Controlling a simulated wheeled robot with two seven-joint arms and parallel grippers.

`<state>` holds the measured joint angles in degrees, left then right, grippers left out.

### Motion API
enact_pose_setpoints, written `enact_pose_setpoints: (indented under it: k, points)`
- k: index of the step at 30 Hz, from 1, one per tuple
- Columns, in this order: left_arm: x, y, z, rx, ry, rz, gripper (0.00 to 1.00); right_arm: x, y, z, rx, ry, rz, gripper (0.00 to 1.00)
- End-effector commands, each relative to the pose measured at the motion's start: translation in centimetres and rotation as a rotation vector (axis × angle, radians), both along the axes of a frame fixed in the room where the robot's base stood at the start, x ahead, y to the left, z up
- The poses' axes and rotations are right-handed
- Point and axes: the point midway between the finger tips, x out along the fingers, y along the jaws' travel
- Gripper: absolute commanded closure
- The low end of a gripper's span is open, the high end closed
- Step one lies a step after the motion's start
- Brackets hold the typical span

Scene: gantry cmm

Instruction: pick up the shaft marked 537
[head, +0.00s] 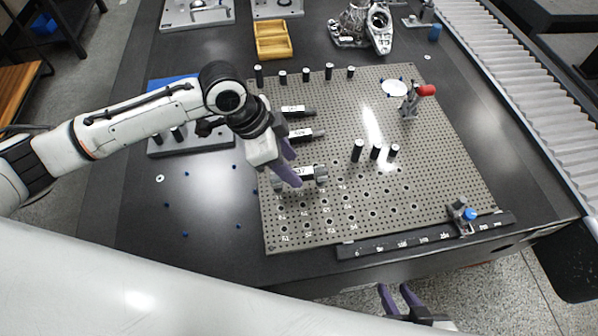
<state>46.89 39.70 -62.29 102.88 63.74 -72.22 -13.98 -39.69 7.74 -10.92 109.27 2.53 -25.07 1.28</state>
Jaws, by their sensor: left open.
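Three dark shafts with white labels lie on the perforated grey plate (420,160): a far one (294,110), a middle one (305,134) and a near one (307,173). The near label is partly covered by my gripper and seems to end in 7; I cannot read a full 537 on any label. My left gripper (289,166) is open, its purple fingers pointing down at the near shaft's left part. I cannot tell whether they touch it. My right gripper (400,294) is at the bottom edge, open and empty, off the plate's front.
Short black pins stand along the plate's back and at its middle right (375,152). A red-topped clamp (410,101) stands on the right. A black ruler rail (410,238) with a blue knob lies at the front. A yellow tray (272,40) is behind.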

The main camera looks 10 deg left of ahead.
Motion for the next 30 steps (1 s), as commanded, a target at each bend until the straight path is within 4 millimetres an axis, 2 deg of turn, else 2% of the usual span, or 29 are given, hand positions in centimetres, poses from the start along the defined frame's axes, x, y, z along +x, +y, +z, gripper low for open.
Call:
enact_pose_setpoints:
  k: [3, 6, 13, 14, 22, 30]
  points:
    - [0.3, -0.7, -1.7, 0.0, 0.002, -0.001, 0.54, 0.2, 0.0, 0.1, 0.0, -0.004, 0.0, 0.69]
    - [0.4, -0.9, -2.4, 0.001, 0.0, -0.001, 0.54, 0.5, 0.0, 0.2, 0.001, -0.01, 0.001, 0.69]
    - [0.5, -1.0, -2.6, 0.001, -0.002, -0.001, 0.54, 0.7, 0.0, 0.4, 0.002, -0.015, 0.0, 0.69]
    - [0.5, -1.0, -2.6, 0.001, -0.002, -0.001, 0.55, 0.7, 0.0, 0.4, 0.002, -0.015, 0.0, 0.69]
    - [0.5, -1.0, -2.6, 0.001, -0.001, -0.001, 1.0, 0.7, 0.0, 0.4, 0.002, -0.015, 0.0, 0.69]
    - [0.6, -1.0, -2.4, -0.001, -0.004, -0.001, 1.0, 0.5, 0.0, 0.3, 0.001, -0.012, 0.001, 0.69]
